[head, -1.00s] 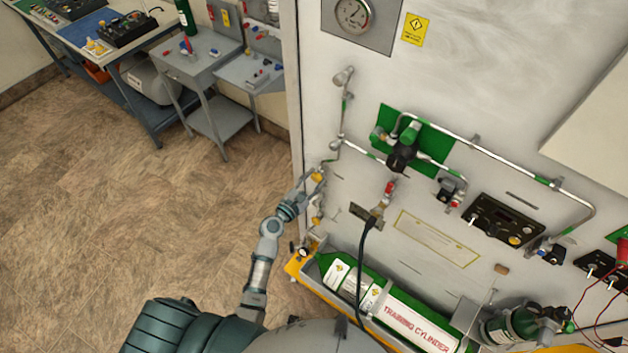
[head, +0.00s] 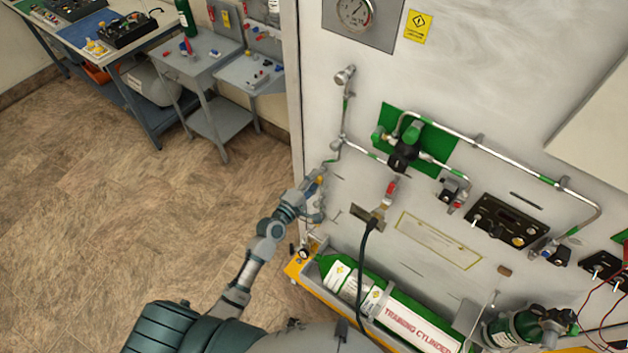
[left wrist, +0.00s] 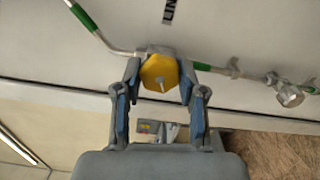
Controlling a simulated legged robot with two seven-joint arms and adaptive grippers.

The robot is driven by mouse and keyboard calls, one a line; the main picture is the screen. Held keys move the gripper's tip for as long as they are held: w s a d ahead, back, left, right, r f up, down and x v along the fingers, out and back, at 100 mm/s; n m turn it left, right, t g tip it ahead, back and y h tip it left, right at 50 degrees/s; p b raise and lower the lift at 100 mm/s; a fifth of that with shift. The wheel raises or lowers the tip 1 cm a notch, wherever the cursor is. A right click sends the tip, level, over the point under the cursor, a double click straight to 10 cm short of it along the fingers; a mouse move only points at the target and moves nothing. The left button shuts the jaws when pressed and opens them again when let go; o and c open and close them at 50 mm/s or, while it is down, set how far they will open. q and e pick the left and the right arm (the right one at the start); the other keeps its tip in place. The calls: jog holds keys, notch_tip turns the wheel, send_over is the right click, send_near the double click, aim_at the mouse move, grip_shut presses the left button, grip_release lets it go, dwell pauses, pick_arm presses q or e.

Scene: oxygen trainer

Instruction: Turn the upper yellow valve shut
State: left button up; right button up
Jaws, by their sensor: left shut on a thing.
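The upper yellow valve (left wrist: 160,73) is a yellow, angular knob on a metal pipe, in the upper middle of the left wrist view. My left gripper (left wrist: 159,78) is shut on it, with one finger on each side of the knob. In the head view my left gripper (head: 317,186) reaches the panel's left edge, and only a bit of the yellow valve (head: 320,180) shows past the fingers. The lower yellow valve is hidden behind my gripper. My right gripper is in neither view.
The panel (head: 400,60) carries green-banded pipes (head: 520,168), a black-knobbed regulator (head: 403,153) and a gauge (head: 355,12). A green training cylinder (head: 400,312) lies in a yellow-edged tray below. A black cable (head: 362,265) hangs in front. Open floor (head: 130,220) lies to the left.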

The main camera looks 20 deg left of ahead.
pick_arm(q)
jog(key=m, duration=0.2)
jog(key=m+p, duration=0.1)
jog(key=m, duration=0.2)
jog(key=shift+s+d+f+m, duration=0.1)
jog(key=shift+f+m, duration=0.1)
jog(key=shift+m, duration=0.1)
jog(key=m+p, duration=0.1)
jog(key=m, duration=0.5)
jog(key=shift+f+p, duration=0.15)
jog(key=shift+p, duration=0.25)
jog(key=m+p, duration=0.1)
jog(key=m, duration=0.4)
jog(key=shift+s+f+m+p, duration=0.1)
jog(key=shift+m+p, duration=0.2)
jog(key=shift+m, duration=0.1)
jog(key=m+p, duration=0.1)
jog(key=m, duration=0.4)
jog(key=shift+m, duration=0.3)
jog(key=o, duration=1.1)
jog(key=shift+o, duration=0.2)
jog(key=shift+r, duration=0.2)
